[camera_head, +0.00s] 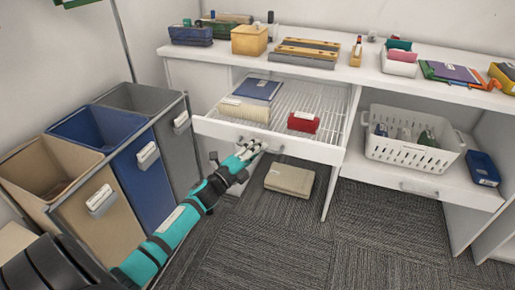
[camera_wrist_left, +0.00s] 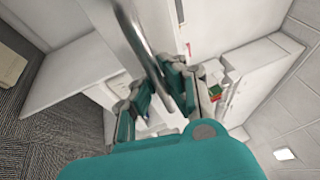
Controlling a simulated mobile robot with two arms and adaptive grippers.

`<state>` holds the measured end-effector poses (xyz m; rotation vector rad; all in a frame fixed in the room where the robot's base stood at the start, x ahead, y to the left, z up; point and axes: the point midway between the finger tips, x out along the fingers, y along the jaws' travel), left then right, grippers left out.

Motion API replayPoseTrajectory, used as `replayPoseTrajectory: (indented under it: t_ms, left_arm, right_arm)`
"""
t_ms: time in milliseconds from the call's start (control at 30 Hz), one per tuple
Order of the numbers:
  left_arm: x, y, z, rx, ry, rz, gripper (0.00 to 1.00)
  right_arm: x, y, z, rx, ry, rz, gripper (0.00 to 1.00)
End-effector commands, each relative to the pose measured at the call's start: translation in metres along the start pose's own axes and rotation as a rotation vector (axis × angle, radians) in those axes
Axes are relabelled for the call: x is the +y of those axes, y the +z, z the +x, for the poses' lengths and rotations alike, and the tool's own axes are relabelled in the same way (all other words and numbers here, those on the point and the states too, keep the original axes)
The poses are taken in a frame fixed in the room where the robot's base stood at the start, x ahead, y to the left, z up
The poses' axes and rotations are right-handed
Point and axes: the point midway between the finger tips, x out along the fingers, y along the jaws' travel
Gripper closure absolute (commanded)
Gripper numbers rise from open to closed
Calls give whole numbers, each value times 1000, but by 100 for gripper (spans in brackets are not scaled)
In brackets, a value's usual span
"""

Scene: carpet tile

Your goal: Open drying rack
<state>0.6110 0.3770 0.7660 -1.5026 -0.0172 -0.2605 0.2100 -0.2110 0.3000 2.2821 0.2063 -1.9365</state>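The drying rack (camera_head: 340,108) is a white wire shelf in a pull-out drawer under the counter. It stands pulled out, with its wire floor showing. On it lie a dark blue book (camera_head: 257,89), a cream item (camera_head: 244,109) and a red item (camera_head: 303,122). My left gripper (camera_head: 252,150) is at the handle (camera_head: 275,150) on the drawer's front panel. In the left wrist view the metal handle bar (camera_wrist_left: 142,45) runs between my fingers (camera_wrist_left: 160,95), which stand apart; a firm grip is not visible. My right gripper is not in view.
Tan, blue and grey bins (camera_head: 142,160) stand left of the drawer, close to my left arm. A beige folded item (camera_head: 290,178) lies below the drawer. A white basket (camera_head: 410,155) sits on a lower shelf at right. The carpet in front is clear.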

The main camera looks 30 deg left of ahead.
Motion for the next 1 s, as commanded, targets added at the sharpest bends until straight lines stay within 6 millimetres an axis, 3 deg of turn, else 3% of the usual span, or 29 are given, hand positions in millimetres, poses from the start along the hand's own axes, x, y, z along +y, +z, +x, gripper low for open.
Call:
replayPoseTrajectory:
  t_ms: [400,633,1000]
  left_arm:
    - [2,0,0,-1,4,4,100]
    - [0,0,0,-1,1,2,67]
    - [0,0,-6,-1,1,0,66]
  right_arm:
    - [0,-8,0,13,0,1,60]
    - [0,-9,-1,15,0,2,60]
    - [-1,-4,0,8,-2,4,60]
